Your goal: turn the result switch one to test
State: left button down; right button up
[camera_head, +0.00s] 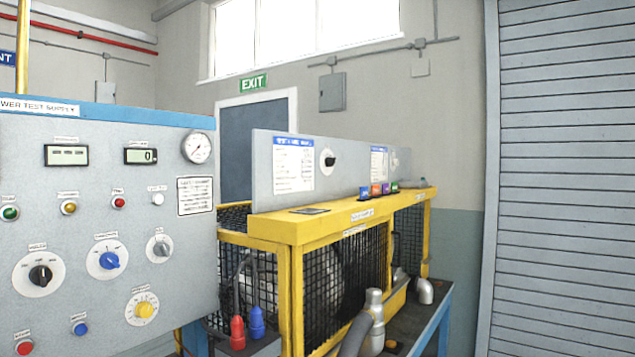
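A grey upright panel (262,170) stands on top of the yellow-framed bench. It carries a black rotary switch on a round white plate (328,160), beside a printed sheet (293,164). A second round switch plate (394,160) shows near the panel's far right end, seen at a steep angle. The lettering around both switches is too small to read, so I cannot tell which is result switch one or where either points. Neither of my grippers is in view.
A grey control panel (110,190) with knobs, lamps and a gauge (197,147) fills the left. The yellow bench top (300,226) holds small coloured blocks (375,190). Below are a mesh cage (330,285), red and blue plugs (247,325) and grey pipes (373,315). A shutter (560,180) stands right.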

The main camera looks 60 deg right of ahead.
aim_at(329, 161)
jog(key=z, duration=2.1)
